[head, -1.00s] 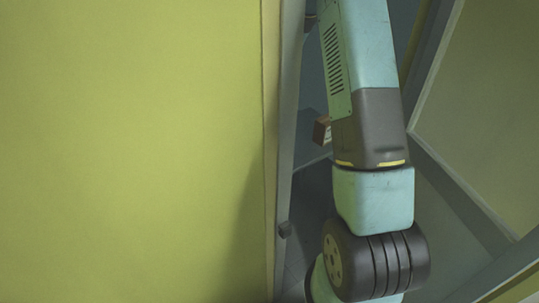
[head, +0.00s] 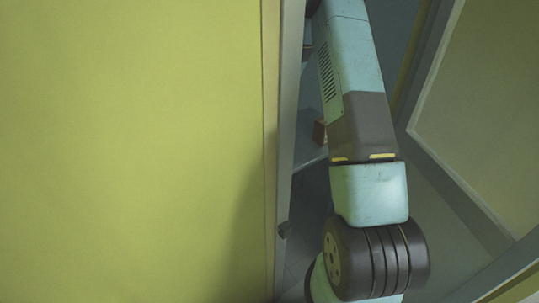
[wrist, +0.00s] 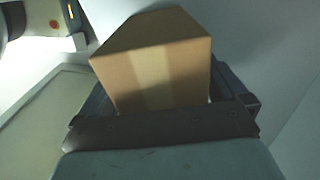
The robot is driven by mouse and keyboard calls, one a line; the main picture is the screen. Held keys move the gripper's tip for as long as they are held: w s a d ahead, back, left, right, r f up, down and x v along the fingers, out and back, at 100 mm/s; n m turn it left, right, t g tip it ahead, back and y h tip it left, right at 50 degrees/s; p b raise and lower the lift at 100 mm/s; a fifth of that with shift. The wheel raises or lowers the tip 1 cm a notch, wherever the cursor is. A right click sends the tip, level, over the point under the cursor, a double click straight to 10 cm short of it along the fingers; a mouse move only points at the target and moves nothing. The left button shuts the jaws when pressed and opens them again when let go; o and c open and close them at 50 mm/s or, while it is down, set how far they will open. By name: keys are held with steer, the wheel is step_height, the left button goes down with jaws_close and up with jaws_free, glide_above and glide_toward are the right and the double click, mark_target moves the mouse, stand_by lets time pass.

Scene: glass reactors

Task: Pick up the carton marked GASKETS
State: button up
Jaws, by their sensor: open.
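A brown carton (wrist: 155,62) with a paler tape strip down its near face fills the upper middle of the wrist view. No marking can be read on the faces I see. My gripper (wrist: 160,92) is open, with a dark jaw to the left and right of the carton, which stands in front of the palm. I cannot tell whether either jaw touches it. In the head view a small brown box (head: 319,132) shows beside my arm, partly hidden by it. My gripper is not visible there.
A large yellow-green panel (head: 130,150) fills the left of the head view, its upright edge close to my arm. A framed panel (head: 490,100) stands on the right.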

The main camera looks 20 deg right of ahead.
steer(key=shift+f, duration=0.1)
steer(key=c, duration=1.2)
